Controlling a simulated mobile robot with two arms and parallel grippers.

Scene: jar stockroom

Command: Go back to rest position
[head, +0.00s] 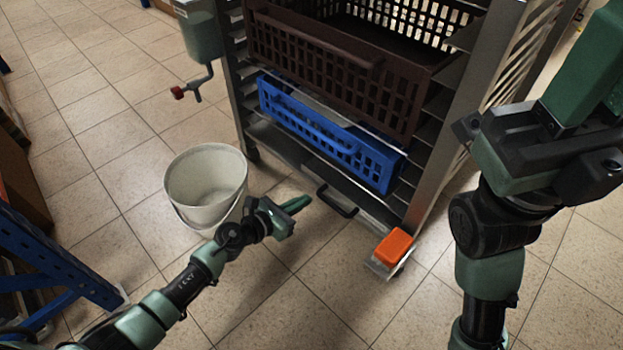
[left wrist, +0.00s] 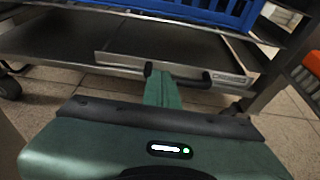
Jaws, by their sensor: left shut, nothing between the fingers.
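My left gripper (head: 298,204) reaches in from the lower left in the head view, to the right of the white bucket and in front of the rack. Its green fingers are together and empty; they also show closed in the left wrist view (left wrist: 161,92), pointing at the black handle of the rack's lowest shelf. I cannot see contact with that handle. My right gripper (head: 590,75) is large and close at the upper right, pointing up; its tips run toward the picture edge, so its opening is unclear.
A metal rack (head: 475,110) holds a dark brown crate (head: 300,55) above a blue crate (head: 315,130). A white bucket (head: 205,185) stands on the tiles. An orange block (head: 394,246) is at the rack's front corner. Blue shelving (head: 50,262) is at left.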

